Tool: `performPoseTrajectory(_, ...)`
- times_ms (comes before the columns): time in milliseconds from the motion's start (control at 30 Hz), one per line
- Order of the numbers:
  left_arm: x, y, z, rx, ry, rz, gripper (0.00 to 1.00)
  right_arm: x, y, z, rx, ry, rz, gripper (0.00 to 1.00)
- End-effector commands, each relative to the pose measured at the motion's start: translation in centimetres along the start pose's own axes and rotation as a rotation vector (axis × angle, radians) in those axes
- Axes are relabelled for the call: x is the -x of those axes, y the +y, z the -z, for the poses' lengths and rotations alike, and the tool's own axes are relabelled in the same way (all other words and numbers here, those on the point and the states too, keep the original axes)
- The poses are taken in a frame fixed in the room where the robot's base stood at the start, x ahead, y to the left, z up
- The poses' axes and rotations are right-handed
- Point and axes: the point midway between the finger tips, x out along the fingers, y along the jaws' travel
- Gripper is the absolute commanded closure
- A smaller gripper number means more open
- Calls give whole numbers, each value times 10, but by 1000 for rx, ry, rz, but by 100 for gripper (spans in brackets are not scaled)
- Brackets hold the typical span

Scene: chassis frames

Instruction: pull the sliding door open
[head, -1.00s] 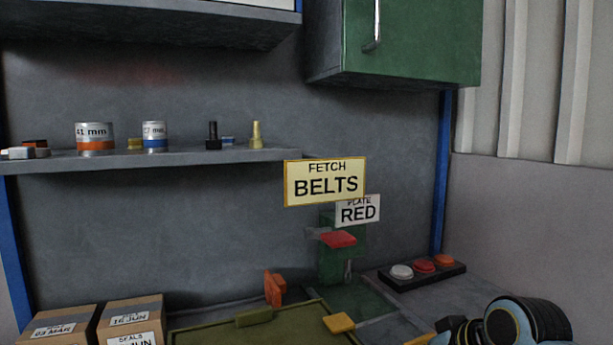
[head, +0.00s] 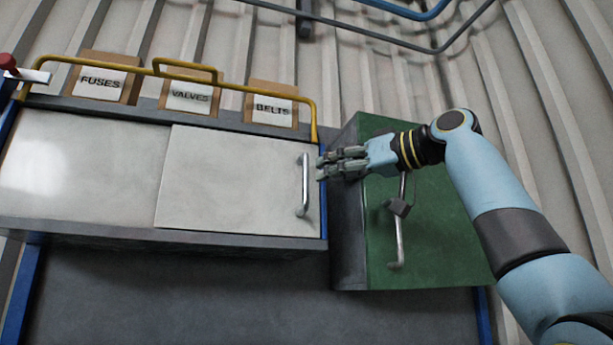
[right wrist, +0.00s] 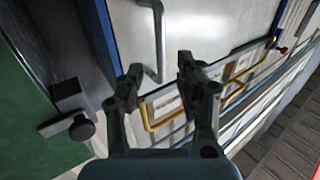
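The sliding door (head: 235,190) is a pale grey panel in the front of the wall cabinet, overlapping another pale panel (head: 75,165) on its left. Its upright bar handle (head: 303,185) is near its right edge. My right gripper (head: 321,167) is just right of the handle, fingers pointing left towards it. In the right wrist view the gripper (right wrist: 160,67) is open, and the handle (right wrist: 157,35) shows between the two fingers, seemingly just beyond the tips. I see no contact. My left gripper is in neither current view.
A yellow rail (head: 235,88) and labelled boxes for fuses (head: 100,82), valves (head: 188,96) and belts (head: 271,107) are on top.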

Motion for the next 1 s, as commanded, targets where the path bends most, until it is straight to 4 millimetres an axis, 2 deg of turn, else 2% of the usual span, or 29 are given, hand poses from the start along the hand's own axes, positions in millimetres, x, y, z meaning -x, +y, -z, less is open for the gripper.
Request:
performPoseTrajectory(33,9,-1,1,0,1,0,60,-11,-1,5,-5,0,4,64)
performPoseTrajectory(100,16,-2,2,0,1,0,60,-26,-1,5,-4,0,3,64)
performPoseTrajectory(333,31,-3,4,0,1,1,60,-60,0,3,-2,-1,1,64)
performPoseTrajectory(500,34,-3,4,0,1,1,60,-70,0,1,-1,0,-2,64)
performPoseTrajectory(733,33,-3,3,0,-1,1,60,-70,0,0,0,0,-2,64)
performPoseTrajectory(1000,33,-3,3,0,-2,1,60,-70,0,0,0,0,-2,98)
